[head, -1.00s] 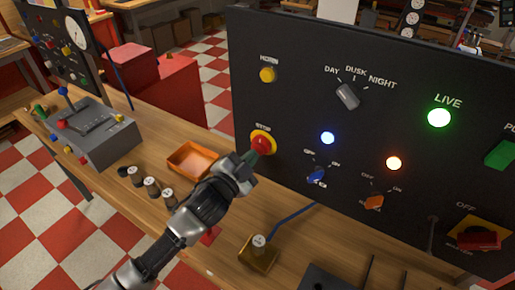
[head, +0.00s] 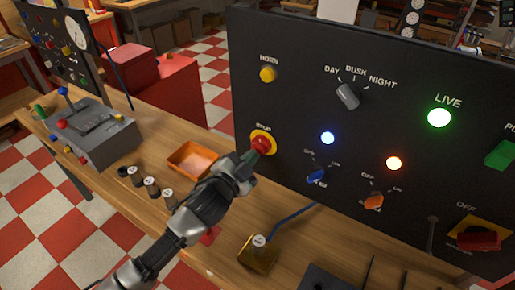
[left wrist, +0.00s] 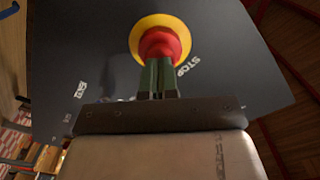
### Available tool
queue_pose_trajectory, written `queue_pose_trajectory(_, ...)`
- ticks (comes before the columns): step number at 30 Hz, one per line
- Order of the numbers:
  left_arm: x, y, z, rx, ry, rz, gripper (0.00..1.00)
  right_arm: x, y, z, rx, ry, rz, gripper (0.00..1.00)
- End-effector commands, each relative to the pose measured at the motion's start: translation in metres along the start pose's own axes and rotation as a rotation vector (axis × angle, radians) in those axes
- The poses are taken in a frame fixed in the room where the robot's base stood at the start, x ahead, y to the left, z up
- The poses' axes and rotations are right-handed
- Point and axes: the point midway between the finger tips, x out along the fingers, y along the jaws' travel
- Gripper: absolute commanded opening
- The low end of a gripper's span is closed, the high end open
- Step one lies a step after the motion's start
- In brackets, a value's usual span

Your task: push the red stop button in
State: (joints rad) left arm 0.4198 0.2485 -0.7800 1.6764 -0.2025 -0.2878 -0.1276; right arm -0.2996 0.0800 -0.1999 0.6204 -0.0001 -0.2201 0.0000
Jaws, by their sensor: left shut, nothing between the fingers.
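The red stop button (head: 261,143) sits on a yellow ring at the left of the black upright panel, under the word STOP. It also shows in the left wrist view (left wrist: 160,42), where the ring surrounds it. My left gripper (head: 252,157) is shut and empty, with its green fingertips at the lower front of the button. In the left wrist view the fingers (left wrist: 158,68) overlap the button's lower part and look to be touching it. How far the button is pressed in cannot be told. My right gripper is not in view.
The panel (head: 300,50) carries a yellow horn button (head: 267,75), a day-night knob (head: 347,96), a blue switch (head: 316,177) and an orange switch (head: 373,201). An orange tray (head: 190,160), several small cylinders and a brass block (head: 258,256) stand on the wooden bench.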

Motion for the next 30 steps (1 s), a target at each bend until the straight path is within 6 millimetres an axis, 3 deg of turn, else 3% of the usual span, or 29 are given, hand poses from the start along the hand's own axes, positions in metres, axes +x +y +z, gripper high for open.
queue_pose_trajectory(30,0.013,0.000,0.000,0.000,0.001,0.000,0.00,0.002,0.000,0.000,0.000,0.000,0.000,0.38)
